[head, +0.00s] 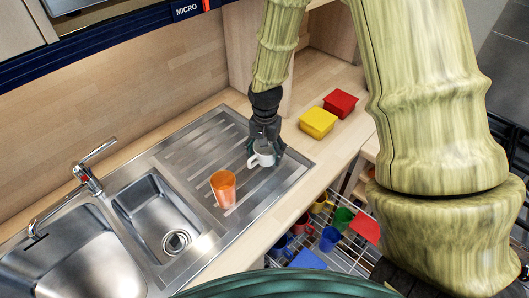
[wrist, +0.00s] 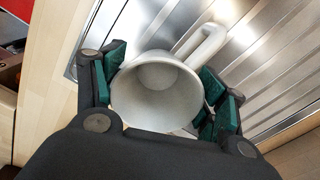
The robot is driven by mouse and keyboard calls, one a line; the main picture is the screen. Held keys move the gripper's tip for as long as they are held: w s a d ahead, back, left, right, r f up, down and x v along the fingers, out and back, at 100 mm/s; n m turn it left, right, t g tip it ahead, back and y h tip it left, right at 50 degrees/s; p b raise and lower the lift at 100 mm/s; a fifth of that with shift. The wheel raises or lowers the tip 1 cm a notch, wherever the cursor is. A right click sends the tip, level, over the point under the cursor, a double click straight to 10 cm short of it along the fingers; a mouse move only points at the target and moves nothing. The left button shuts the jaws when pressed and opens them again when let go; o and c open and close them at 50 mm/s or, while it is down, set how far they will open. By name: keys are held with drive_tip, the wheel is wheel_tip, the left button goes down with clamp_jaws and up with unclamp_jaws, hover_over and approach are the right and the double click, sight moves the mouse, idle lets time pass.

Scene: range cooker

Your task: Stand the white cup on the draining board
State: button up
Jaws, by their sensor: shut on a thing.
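The white cup (head: 262,156) is in my gripper (head: 265,150) at the right part of the steel draining board (head: 185,160). In the wrist view the cup (wrist: 158,92) shows its open mouth and inside, with the handle pointing to the upper right. The green pads of my gripper (wrist: 160,100) are on both sides of the cup. The cup is over the ribbed draining board (wrist: 265,65); I cannot tell whether its base touches the board.
An orange cup (head: 223,188) stands on the draining board, left of the white cup. The sink (head: 160,215) and tap are at the left. Yellow (head: 318,122) and red (head: 340,103) boxes sit on the counter. A wire rack below holds several coloured cups (head: 330,238).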

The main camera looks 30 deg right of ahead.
sight(264, 157)
drive_tip(key=shift+w+d+f, duration=0.1)
drive_tip(key=shift+w+d, duration=0.1)
drive_tip(key=shift+w, duration=0.35)
drive_tip(key=shift+s+f+p, duration=0.15)
drive_tip(key=shift+f+p, duration=0.15)
drive_tip(key=shift+p, duration=0.15)
wheel_tip(264, 157, down, 2)
drive_tip(key=shift+f+p, duration=0.15)
drive_tip(key=shift+p, duration=0.45)
drive_tip(key=shift+f, duration=0.25)
drive_tip(key=shift+f, duration=0.15)
drive_tip(key=o, duration=1.1)
drive_tip(key=shift+r, duration=0.25)
drive_tip(key=shift+r+b, duration=2.2)
drive_tip(key=shift+r, duration=3.7)
